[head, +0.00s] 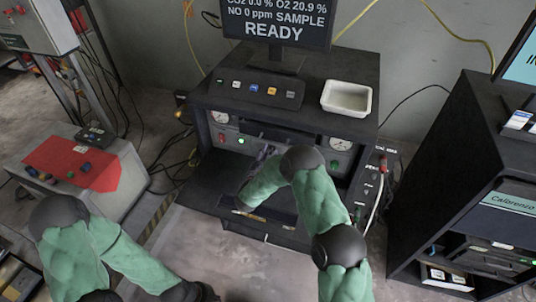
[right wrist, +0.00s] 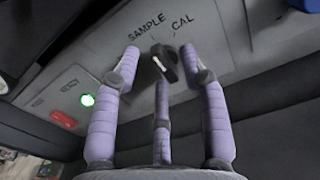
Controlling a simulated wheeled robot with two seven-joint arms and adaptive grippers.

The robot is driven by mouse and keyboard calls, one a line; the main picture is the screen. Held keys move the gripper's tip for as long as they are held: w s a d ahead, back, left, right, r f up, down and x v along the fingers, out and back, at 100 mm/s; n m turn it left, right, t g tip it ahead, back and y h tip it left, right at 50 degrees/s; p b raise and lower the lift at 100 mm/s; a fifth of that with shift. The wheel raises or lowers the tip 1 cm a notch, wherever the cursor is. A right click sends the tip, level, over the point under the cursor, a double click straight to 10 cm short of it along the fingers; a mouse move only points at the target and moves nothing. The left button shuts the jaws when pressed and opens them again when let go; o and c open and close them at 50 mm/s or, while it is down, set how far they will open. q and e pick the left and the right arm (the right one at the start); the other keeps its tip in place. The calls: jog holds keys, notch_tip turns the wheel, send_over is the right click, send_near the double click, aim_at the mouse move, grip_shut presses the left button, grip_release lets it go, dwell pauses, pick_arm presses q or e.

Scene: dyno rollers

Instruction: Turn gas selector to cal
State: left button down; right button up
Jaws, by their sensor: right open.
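The gas selector is a small black knob (right wrist: 164,62) with a white mark, on a grey panel in the right wrist view. The label SAMPLE (right wrist: 147,26) is up and left of it, and CAL (right wrist: 182,25) is up and right. I cannot tell for certain which label the knob points to. My right gripper (right wrist: 166,72) is open, its fingers spread around the knob without visibly closing on it. In the head view my right arm reaches to the cabinet (head: 205,130) front and hides the knob. My left gripper is outside the picture; only its arm shows at lower left.
The monitor (head: 277,22) above the cabinet reads O2 20.9 %, SAMPLE and READY. A white tray (head: 346,98) and a button box (head: 256,90) sit on the cabinet top. A green light (right wrist: 88,100) and red switch (right wrist: 64,119) lie left of the knob. A dark shelf (head: 455,150) stands at right.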

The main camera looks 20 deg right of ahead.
grip_shut()
jog(key=shift+m+b, duration=0.4)
jog(key=shift+b, duration=0.3)
jog(key=m+b, duration=0.2)
jog(key=b, duration=0.2)
jog(key=m+b, duration=0.3)
jog(key=b, duration=0.1)
jog(key=m+b, duration=0.2)
jog(key=b, duration=0.1)
jog(key=shift+d+f+m+b, duration=0.1)
jog(key=shift+d+m+b, duration=0.2)
jog(key=shift+b, duration=0.1)
jog(key=shift+s+r+m+b, duration=0.1)
jog(key=shift+r+m+b, duration=0.1)
jog(key=shift+m+b, duration=0.85)
grip_release()
